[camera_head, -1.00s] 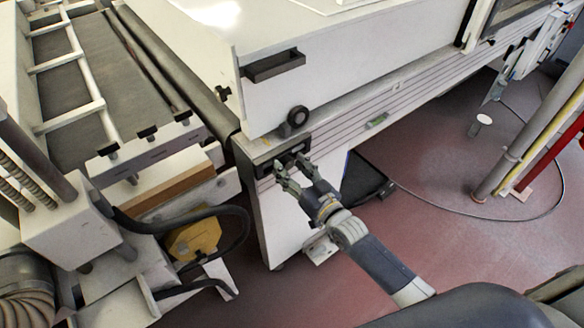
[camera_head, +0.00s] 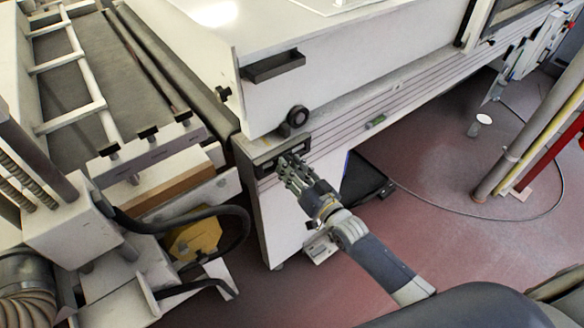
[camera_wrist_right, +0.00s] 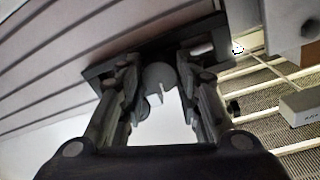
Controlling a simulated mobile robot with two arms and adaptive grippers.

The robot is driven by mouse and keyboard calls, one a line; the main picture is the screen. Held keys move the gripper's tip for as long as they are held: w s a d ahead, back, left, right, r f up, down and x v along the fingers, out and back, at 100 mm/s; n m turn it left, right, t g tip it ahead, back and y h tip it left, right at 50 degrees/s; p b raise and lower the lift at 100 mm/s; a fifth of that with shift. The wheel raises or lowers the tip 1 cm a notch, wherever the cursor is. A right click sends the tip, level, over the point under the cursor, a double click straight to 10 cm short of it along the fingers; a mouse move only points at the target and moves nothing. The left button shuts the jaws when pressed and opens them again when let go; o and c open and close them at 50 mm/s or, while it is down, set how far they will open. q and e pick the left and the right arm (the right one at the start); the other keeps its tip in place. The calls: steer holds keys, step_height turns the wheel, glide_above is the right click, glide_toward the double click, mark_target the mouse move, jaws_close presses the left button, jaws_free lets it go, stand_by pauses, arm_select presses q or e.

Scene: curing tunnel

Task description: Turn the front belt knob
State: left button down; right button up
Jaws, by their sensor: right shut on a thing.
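The belt knob (camera_wrist_right: 160,75) is a grey round disc in the right wrist view, sitting between my right gripper's fingers. It is on a dark rectangular panel (camera_head: 262,163) at the end of the machine's white frame. My right gripper (camera_head: 287,163) reaches that panel from the lower right in the head view, and its fingers hide the knob there. In the right wrist view the gripper (camera_wrist_right: 160,95) has a finger on each side of the knob and is shut on it. My left gripper is not in view.
A black round wheel (camera_head: 297,116) and a black handle (camera_head: 273,66) are on the white housing above. A conveyor with a ladder-like frame (camera_head: 75,60) stands at the left. A yellow part (camera_head: 193,238) and dark hoses lie below it.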

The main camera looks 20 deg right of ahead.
steer(key=m, duration=0.5)
steer(key=shift+m, duration=0.4)
stand_by(0.4)
steer(key=o, duration=1.1)
steer(key=v, duration=1.2)
steer(key=shift+r, duration=0.3)
steer(key=shift+d+f, duration=0.1)
